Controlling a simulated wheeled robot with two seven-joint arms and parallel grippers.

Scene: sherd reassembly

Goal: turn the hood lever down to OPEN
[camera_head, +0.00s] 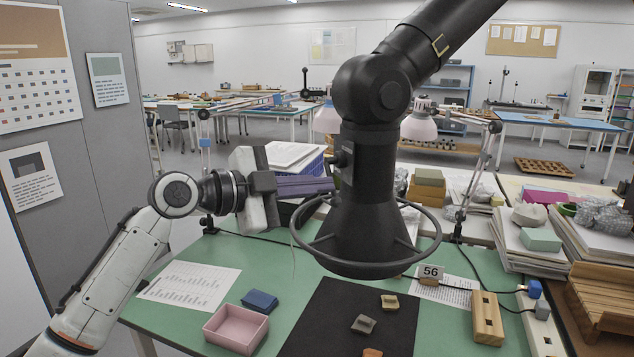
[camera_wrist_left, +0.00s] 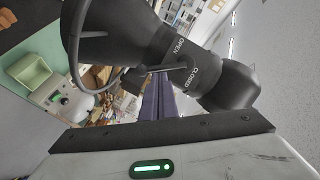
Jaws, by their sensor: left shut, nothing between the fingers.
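The black fume hood (camera_head: 365,215) hangs above the green table, with a wide mouth and a wire ring around it. Its lever (camera_head: 341,160) is a small dark piece on the left side of the hood's neck. In the left wrist view the lever (camera_wrist_left: 165,69) is a thin dark rod with a block at its end, near the white words OPEN and CLOSED; I cannot tell its exact setting. My left gripper (camera_head: 332,185) is shut and empty, its purple fingers just below the lever; contact is unclear. The fingers also show in the left wrist view (camera_wrist_left: 157,85).
The wire ring (camera_head: 425,250) circles the hood close to my left gripper. A tag marked 56 (camera_head: 430,271) stands behind the mat.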

